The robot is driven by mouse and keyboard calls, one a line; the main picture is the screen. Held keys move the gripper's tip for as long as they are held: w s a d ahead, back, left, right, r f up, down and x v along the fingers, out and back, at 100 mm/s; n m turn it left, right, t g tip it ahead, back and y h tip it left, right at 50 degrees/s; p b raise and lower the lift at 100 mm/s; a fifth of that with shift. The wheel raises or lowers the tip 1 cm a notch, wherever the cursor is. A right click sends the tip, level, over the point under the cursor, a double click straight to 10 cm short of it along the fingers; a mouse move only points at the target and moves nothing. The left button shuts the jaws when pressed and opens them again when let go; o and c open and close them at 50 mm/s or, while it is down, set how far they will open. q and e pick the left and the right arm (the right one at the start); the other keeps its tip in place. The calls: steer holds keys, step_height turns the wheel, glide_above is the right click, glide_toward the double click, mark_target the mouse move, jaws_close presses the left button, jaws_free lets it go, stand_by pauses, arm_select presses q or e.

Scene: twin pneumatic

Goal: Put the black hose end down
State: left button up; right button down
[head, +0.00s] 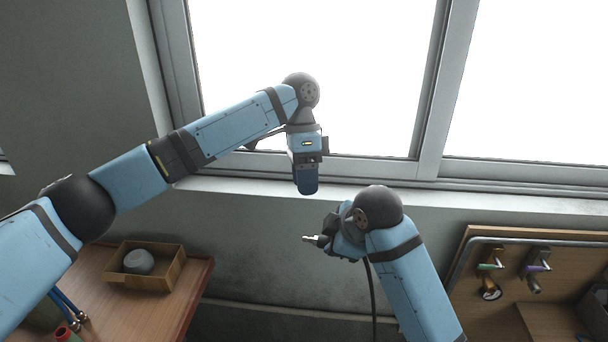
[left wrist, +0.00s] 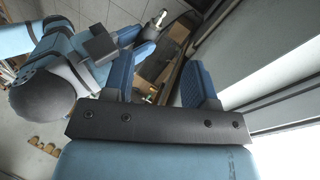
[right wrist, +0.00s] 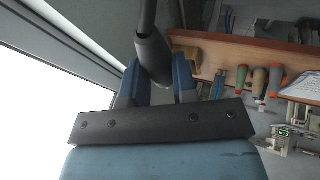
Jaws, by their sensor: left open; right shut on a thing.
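The black hose end shows in the right wrist view (right wrist: 153,58) as a dark cylinder between the fingers of my right gripper (right wrist: 157,82), which is shut on it. In the head view its pale metal tip (head: 314,239) sticks out to the left of my right gripper (head: 335,238), held in the air. The black hose (head: 371,290) hangs down from there. The metal tip also shows in the left wrist view (left wrist: 158,18). My left gripper (head: 307,182) points down, empty, above and left of the right one; its fingers stand apart in the left wrist view (left wrist: 158,85).
A wooden bench (head: 187,303) at the lower left bears an open box (head: 172,272) with a grey round thing. The window sill (head: 440,195) runs behind both grippers.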

arm_select(q)
steer(key=x, duration=1.1)
steer(key=shift+f, duration=0.15)
steer(key=shift+w, duration=0.1)
steer(key=c, duration=0.8)
jaws_close()
arm_select(e)
steer(key=c, duration=0.8)
jaws_free()
steer(key=shift+r, duration=0.1)
